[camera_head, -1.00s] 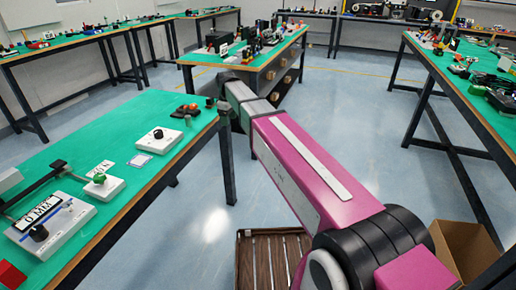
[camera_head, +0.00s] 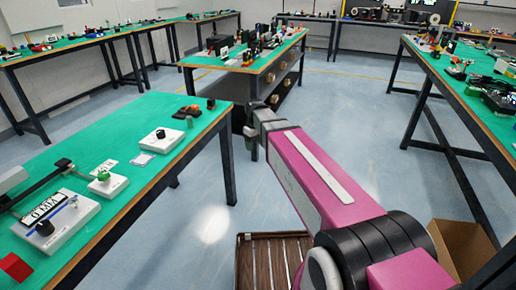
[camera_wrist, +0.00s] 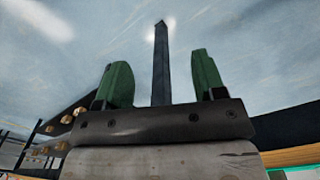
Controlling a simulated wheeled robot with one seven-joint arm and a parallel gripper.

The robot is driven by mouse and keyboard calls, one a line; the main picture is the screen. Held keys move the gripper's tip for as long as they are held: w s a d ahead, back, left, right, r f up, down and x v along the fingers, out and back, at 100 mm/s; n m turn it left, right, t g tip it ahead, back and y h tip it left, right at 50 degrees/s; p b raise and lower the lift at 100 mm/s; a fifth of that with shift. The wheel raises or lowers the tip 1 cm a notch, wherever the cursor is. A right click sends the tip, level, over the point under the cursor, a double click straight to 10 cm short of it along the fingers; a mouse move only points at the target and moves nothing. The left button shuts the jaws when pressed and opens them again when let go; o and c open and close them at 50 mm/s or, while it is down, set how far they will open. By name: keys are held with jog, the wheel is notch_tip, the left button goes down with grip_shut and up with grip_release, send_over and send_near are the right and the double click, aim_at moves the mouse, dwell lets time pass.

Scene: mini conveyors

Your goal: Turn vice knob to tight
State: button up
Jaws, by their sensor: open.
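No part is plainly marked as the vice knob. On the near left table, a white box with a black knob (camera_head: 160,136) stands near the far end. A white box with a green knob (camera_head: 104,177) is closer. A larger white panel (camera_head: 72,224) carries a black knob (camera_head: 44,228), a blue part and a label. The middle bench has several round wooden knobs (camera_head: 270,78) on its side. My gripper (camera_wrist: 160,75) is open and empty, its two green fingers apart in the wrist view. It is over the floor, right of the left table's far corner, away from these knobs.
The near left table (camera_head: 150,110) has its corner and leg close to my arm's end. The right table (camera_head: 450,75) holds several items. A cardboard box (camera_head: 462,245) and a brown slatted crate (camera_head: 243,265) are on the floor. Open blue floor (camera_head: 330,130) lies between the tables.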

jog(key=shift+s+d+f+m, duration=0.3)
jog(key=shift+s+d+f, duration=0.15)
jog(key=shift+s+d, duration=0.2)
jog(key=s+d+f+m, duration=0.4)
jog(key=s+d, duration=0.3)
jog(key=s+d+f+m, duration=0.3)
jog(key=s+d+f, duration=0.2)
jog(key=s+d, duration=0.2)
jog(key=shift+s+d+m, duration=0.4)
jog(key=shift+s, duration=0.1)
